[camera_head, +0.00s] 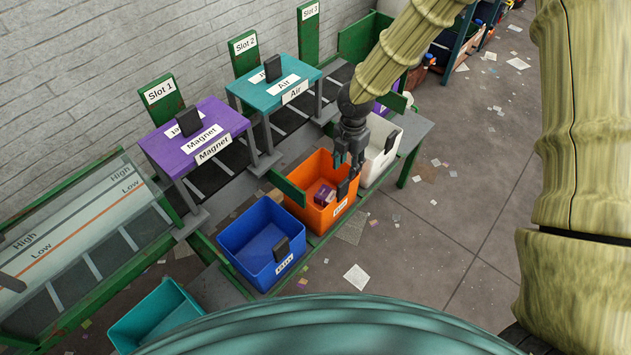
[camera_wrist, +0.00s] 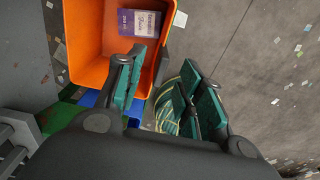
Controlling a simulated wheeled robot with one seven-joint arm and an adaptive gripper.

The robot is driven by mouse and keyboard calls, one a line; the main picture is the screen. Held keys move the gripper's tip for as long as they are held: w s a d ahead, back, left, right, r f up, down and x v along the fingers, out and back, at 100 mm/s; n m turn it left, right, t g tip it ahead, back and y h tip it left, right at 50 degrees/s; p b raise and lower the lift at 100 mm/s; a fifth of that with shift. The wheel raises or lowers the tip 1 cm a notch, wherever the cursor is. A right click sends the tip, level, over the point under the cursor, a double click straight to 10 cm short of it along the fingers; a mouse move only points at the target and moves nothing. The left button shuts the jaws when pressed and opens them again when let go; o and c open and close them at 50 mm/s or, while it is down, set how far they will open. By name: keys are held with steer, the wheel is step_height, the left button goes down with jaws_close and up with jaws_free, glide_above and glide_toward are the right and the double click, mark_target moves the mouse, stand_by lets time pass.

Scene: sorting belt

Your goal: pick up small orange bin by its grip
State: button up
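The small orange bin (camera_head: 296,211) stands on the rack beside the belt, between a blue bin and a white bin. A small box with a purple label (camera_head: 324,195) lies inside it. The bin's dark upright grip (camera_head: 342,190) is on its front wall, above a white label. My gripper (camera_head: 350,160) hangs just above that front wall, fingers pointing down. In the wrist view the orange bin (camera_wrist: 88,50) fills the upper left, with the box (camera_wrist: 139,20) inside. My gripper (camera_wrist: 160,80) is open there, with its fingers apart near the bin's front wall. The grip is partly hidden there; contact cannot be told.
The blue bin (camera_head: 242,250) is left of the orange one, the white bin (camera_head: 388,168) right. A teal bin (camera_head: 150,305) is lower left. Purple (camera_head: 188,137) and teal (camera_head: 265,86) tables stand behind. The floor at right is open, with scattered paper.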

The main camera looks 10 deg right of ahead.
mark_target(344, 180)
steer(key=f, duration=0.2)
steer(key=s+f+p, duration=0.1)
steer(key=f, duration=0.1)
steer(key=a+f, duration=0.1)
steer(key=f, duration=0.2)
steer(key=shift+s+p, duration=0.15)
steer(key=shift+p, duration=0.15)
steer(key=shift+s+a+f, duration=0.15)
steer(key=shift+s+f, duration=0.1)
steer(key=shift+s, duration=0.05)
steer(key=shift+f, duration=0.85)
steer(key=shift+w+f, duration=0.15)
steer(key=shift+f, duration=0.25)
steer(key=shift+r, duration=0.2)
jaws_close()
